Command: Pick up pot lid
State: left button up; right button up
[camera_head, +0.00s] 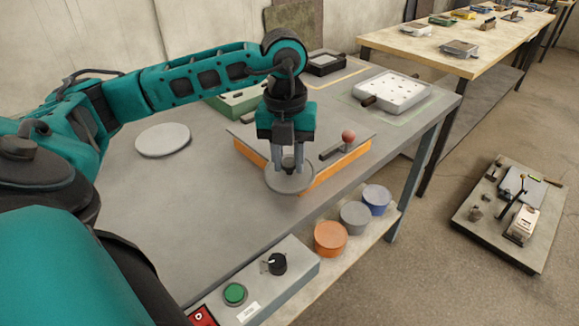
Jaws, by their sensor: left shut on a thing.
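My left gripper (288,165) reaches down over the table with its two fingers shut on the knob of a round grey pot lid (291,184). The lid is level and sits in front of the near left part of an orange-sided box with a grey top (316,174). I cannot tell whether the lid touches the table or hangs just above it. The knob is mostly hidden between the fingers. No pot can be made out for certain. My right gripper is not in view.
A flat light-grey disc (163,139) lies on the grey table (190,215) at left. A red ball (348,136) and a dark bar stand on the box. A control box (255,285) is at the front. Orange, grey and blue round containers (354,217) stand on a lower shelf.

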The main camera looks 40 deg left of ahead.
pick_arm(q)
grip_shut()
jog(key=shift+r, duration=0.15)
